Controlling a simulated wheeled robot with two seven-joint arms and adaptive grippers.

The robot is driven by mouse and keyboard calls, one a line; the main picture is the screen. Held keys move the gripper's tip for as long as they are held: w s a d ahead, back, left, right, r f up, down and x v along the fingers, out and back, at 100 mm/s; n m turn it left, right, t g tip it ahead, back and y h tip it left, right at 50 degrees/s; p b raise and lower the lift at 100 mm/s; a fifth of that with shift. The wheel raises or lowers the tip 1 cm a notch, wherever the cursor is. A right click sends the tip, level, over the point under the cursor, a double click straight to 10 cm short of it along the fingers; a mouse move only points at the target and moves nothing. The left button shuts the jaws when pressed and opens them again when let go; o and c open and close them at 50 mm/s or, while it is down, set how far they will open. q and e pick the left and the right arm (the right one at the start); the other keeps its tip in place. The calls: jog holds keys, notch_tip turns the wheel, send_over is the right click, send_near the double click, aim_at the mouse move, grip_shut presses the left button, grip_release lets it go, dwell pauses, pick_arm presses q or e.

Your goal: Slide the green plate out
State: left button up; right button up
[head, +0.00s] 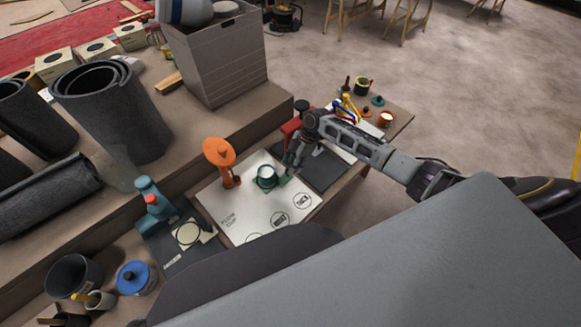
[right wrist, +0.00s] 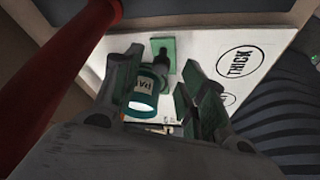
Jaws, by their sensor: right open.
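The green plate (right wrist: 168,48) is a small flat square on the white board (right wrist: 210,30) in the right wrist view. A dark stubby part stands over it. A teal cylinder (right wrist: 146,92) with a light label and a bright round end shows between the fingers of my right gripper (right wrist: 160,100). The fingers are apart, and I cannot tell whether they touch it. In the head view my right gripper (head: 288,168) is low over the board, right beside a teal round cup (head: 266,177). The green plate is mostly hidden there. My left gripper is not in view.
An orange tool (head: 222,162) stands at the board's back edge. A teal tool (head: 152,205) is left of the board. A red object (head: 291,130) stands close to my right gripper. A grey crate (head: 215,55) and dark rolls (head: 110,105) fill the higher bench.

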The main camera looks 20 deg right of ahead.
jog(key=v, duration=0.9)
jog(key=shift+f, duration=0.15)
dwell(0.4)
